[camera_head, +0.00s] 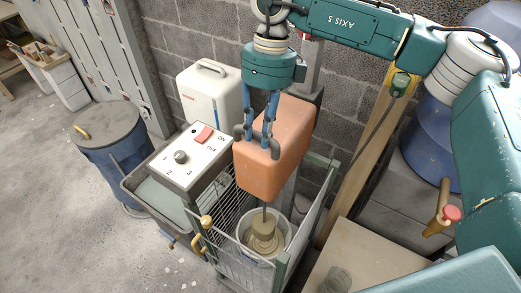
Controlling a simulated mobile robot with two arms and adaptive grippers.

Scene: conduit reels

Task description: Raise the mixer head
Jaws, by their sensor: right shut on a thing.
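The orange mixer head (285,135) stands over a pale bucket (242,232) inside a wire-sided cart (225,250). A thin shaft (264,214) runs from the head down into the bucket, where beige material shows. My right gripper (258,138) comes down from above with its blue fingers closed on the grey handle (241,131) at the front of the head. The fingers hide part of the handle. My left gripper is not in view.
A white control panel (172,175) with a red switch and a dark knob stands left of the head. Behind it is a white canister (195,92) by the block wall. A wooden post (352,165) rises to the right. A lidded blue barrel (118,160) stands on open floor at left.

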